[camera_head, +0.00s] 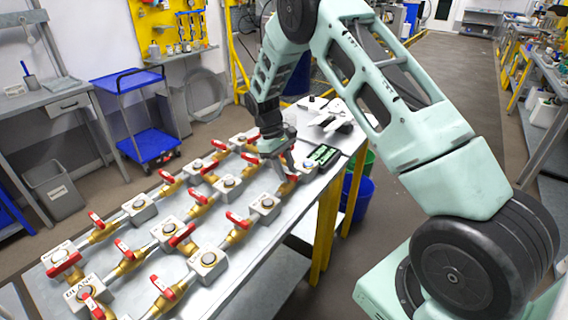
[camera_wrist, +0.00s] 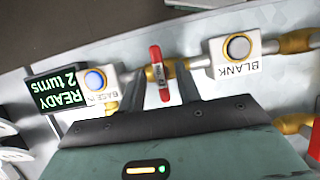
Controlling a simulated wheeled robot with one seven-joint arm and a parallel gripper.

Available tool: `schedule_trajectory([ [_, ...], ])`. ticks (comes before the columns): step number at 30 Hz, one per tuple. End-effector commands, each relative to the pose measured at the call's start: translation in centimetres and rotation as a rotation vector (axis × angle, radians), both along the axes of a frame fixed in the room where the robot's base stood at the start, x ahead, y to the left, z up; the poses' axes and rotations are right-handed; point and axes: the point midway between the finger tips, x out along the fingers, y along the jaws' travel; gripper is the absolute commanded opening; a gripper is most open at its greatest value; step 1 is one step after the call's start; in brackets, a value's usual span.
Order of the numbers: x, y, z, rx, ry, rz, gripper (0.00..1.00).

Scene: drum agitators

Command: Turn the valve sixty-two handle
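A red valve handle (camera_wrist: 158,73) on a brass valve body stands between the fingers of my gripper (camera_wrist: 163,88) in the wrist view. Small lettering on the handle is too small to read, so I cannot tell if it is valve sixty-two. The fingers are spread, one on each side of the handle, with gaps visible. In the head view my gripper (camera_head: 287,168) is low over the far right end of the valve bench, beside a red handle (camera_head: 293,178). The arm partly hides that valve.
A display (camera_wrist: 60,90) reading "READY 2 turns" and a block with a blue button (camera_wrist: 95,79) lie left of the handle. A block marked BLANK (camera_wrist: 237,48) lies right. Several other red-handled valves cover the bench (camera_head: 262,262). A blue cart (camera_head: 140,110) stands behind.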

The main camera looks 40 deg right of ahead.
Motion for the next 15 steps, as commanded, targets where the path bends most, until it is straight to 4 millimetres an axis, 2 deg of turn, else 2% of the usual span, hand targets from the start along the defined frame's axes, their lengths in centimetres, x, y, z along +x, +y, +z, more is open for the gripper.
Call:
schedule_trajectory([
  [5, 0.6, 0.2, 1.1, -0.001, -0.003, 0.001, 0.34],
  [8, 1.3, 0.4, 2.8, 0.0, -0.005, 0.001, 0.34],
  [15, 3.3, 1.1, 8.0, 0.0, -0.008, 0.001, 0.34],
])
